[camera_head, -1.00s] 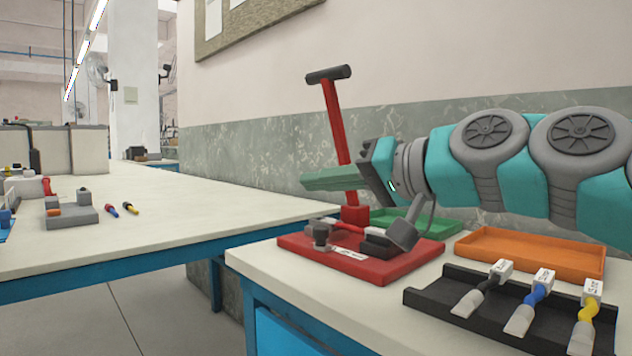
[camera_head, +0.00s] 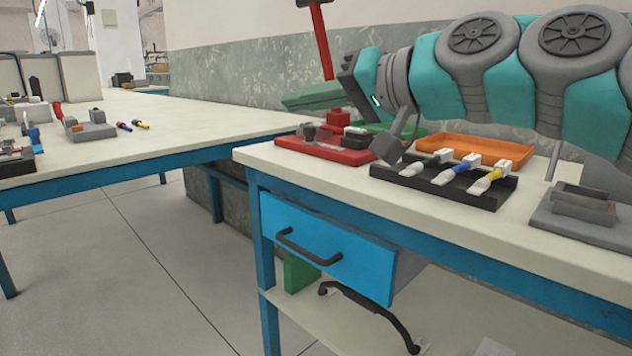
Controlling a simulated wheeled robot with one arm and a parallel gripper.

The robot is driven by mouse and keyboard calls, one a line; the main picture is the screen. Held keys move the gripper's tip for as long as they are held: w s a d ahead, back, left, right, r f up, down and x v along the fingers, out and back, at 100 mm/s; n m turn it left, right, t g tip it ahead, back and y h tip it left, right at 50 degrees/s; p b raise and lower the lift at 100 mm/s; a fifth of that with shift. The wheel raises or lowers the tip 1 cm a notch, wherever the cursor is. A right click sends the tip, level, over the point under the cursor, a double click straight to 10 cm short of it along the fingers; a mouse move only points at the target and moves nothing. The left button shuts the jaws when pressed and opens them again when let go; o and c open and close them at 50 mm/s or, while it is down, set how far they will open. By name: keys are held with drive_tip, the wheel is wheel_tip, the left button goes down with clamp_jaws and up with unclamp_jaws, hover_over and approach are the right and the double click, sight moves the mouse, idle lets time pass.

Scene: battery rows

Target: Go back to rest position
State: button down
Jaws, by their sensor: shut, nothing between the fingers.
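My gripper (camera_head: 311,97) is at the end of my teal and grey arm, which reaches in from the right edge. Its greenish fingers point left and are shut and empty. They hang above the red base (camera_head: 345,155) of a press-like tool with a red upright handle (camera_head: 322,45). The fingers pass in front of part of the handle. I cannot tell whether they touch it.
A grey fixture (camera_head: 570,220) stands at the right. The bench has a blue drawer (camera_head: 330,240). Another bench (camera_head: 170,130) is at left; floor between is clear.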

drive_tip(key=s+d+f+g+h+p, duration=0.1)
drive_tip(key=s+f+g+h+p, duration=0.2)
drive_tip(key=f, duration=0.7)
drive_tip(key=s+d+f+g+h+p, duration=0.15)
drive_tip(key=s+f+h, duration=0.25)
drive_tip(key=f, duration=0.6)
drive_tip(key=s+d+f+m+g+h+p, duration=0.1)
drive_tip(key=s+d+f+g+h+p, duration=0.1)
drive_tip(key=s+d+f, duration=0.5)
drive_tip(key=s+d+f+g+h+p, duration=0.3)
drive_tip(key=s+d+f+g+h, duration=0.1)
drive_tip(key=s+d+f, duration=0.3)
drive_tip(key=s+f, duration=0.2)
drive_tip(key=s, duration=0.2)
drive_tip(key=shift+s+d+m, duration=0.15)
drive_tip(key=shift+s+m, duration=0.25)
